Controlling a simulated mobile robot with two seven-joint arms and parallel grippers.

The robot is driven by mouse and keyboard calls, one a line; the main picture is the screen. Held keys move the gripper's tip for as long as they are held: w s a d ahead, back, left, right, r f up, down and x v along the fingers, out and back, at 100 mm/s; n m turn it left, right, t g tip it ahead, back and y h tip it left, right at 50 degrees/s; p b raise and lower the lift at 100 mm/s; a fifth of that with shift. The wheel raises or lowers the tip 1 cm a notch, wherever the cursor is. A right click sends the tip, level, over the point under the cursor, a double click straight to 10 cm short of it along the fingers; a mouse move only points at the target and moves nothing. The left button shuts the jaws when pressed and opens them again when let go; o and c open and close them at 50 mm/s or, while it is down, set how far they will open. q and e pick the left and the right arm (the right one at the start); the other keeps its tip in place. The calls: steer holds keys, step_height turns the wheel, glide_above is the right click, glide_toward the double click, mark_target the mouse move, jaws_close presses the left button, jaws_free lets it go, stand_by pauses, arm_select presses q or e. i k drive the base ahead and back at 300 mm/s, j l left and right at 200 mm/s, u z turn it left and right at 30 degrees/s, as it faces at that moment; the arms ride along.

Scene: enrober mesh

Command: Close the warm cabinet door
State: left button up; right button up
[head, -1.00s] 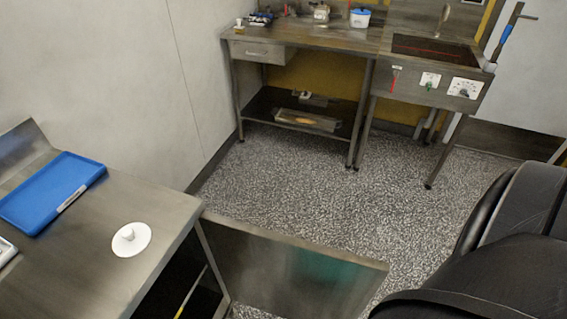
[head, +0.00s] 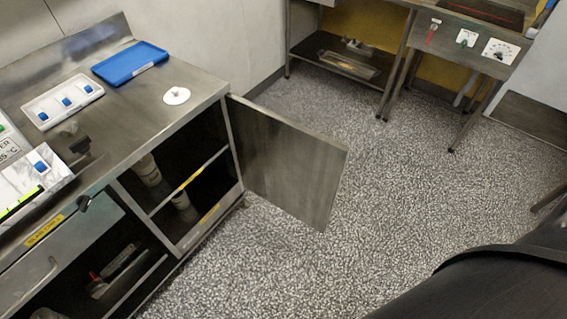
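The cabinet door (head: 285,158) is a flat steel panel standing wide open, swung out from the right front edge of the steel counter (head: 205,85). The cabinet behind it (head: 205,140) shows a dark inside with a shelf and pale bottles (head: 147,170). A yellow label strip runs along the shelf edge. Neither gripper is in view. A dark rounded part of mine fills the lower right corner.
On the counter are a blue tray (head: 130,62), a white tray with blue pieces (head: 62,101) and a white disc (head: 177,96). A steel table with a control panel (head: 468,38) stands at the back. The speckled floor (head: 400,200) is clear around the door.

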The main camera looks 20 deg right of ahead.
mark_target(299, 169)
steer(key=k+l+u, duration=0.1)
steer(key=u, duration=1.25)
steer(key=l, duration=0.5)
steer(key=k+l, duration=0.15)
steer(key=l, duration=0.85)
steer(key=k+l+u, duration=0.1)
steer(key=l, duration=0.4)
steer(key=k+l, duration=0.15)
steer(key=l, duration=0.35)
steer(key=k+l, duration=0.1)
steer(key=l, duration=0.35)
steer(key=k+l, duration=0.1)
steer(key=l, duration=0.4)
